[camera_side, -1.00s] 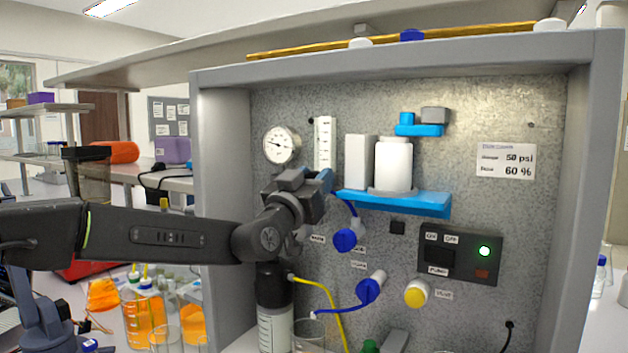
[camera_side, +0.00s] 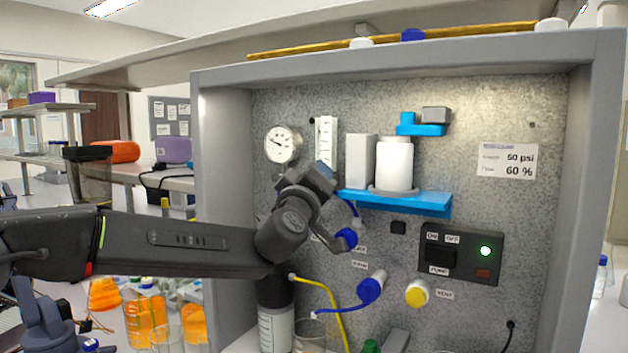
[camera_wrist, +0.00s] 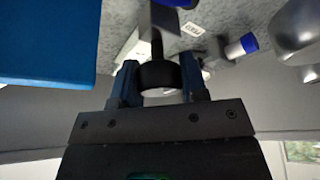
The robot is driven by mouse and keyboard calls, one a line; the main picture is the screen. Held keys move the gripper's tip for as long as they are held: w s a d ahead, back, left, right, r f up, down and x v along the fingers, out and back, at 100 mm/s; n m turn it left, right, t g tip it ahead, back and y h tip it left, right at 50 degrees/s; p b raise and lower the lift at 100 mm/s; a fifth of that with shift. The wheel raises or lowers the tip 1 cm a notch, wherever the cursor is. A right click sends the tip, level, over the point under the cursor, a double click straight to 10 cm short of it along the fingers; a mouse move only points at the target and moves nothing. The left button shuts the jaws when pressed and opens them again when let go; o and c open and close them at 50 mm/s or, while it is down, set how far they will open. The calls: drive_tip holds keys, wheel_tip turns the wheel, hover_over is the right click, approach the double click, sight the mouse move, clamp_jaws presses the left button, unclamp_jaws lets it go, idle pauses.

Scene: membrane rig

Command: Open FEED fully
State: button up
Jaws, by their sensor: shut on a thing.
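In the wrist view my gripper (camera_wrist: 158,82) has its two fingers on either side of a dark round knob (camera_wrist: 160,73) on a stem, and is shut on it. In the side view my wrist (camera_side: 290,222) is in front of the panel's left part, below the gauge, and hides the held knob. A blue valve knob (camera_side: 347,238) shows just right of my gripper. Its nearby labels are too small to read surely.
A blue shelf (camera_side: 420,203) with white containers juts out above right. A pressure gauge (camera_side: 282,145) and flow tube (camera_side: 326,143) are above. A lower blue knob (camera_side: 370,290), yellow knob (camera_side: 417,293) and pump switch box (camera_side: 460,254) with a lit green lamp are to the right.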

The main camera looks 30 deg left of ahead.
drive_tip(key=shift+n+g+y, duration=0.5)
drive_tip(key=shift+n, duration=0.8)
drive_tip(key=shift+a, duration=0.1)
drive_tip(key=o, duration=0.9)
drive_tip(key=v, duration=1.3)
drive_tip(key=shift+s, duration=0.4)
